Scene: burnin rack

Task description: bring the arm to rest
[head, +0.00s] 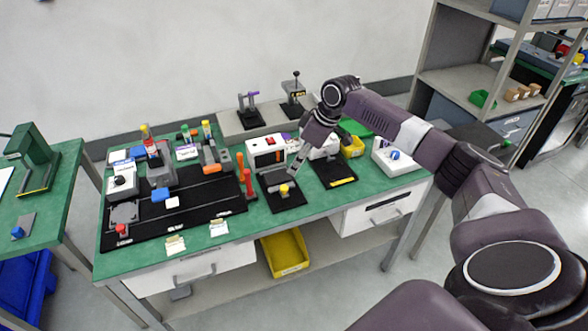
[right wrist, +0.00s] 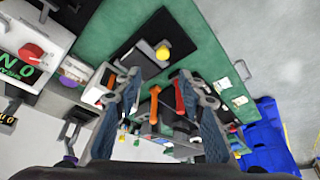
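My right gripper (head: 297,165) hangs above the green bench, beside a white box with a red part (head: 268,150). In the head view its fingertips look close to a black pad (head: 290,206) with a yellow knob (head: 284,189); the gap cannot be judged there. In the right wrist view the two fingers of the right gripper (right wrist: 160,80) stand apart with nothing held between them. The yellow knob (right wrist: 162,52) shows beyond the fingertips. My left gripper is not in view.
The green bench (head: 250,228) carries several fixtures, including red and orange upright handles (head: 249,182) and a black mat (head: 190,218). A yellow bin (head: 285,252) is on the shelf below. Shelving (head: 455,88) stands back right, and another green table (head: 62,190) stands left.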

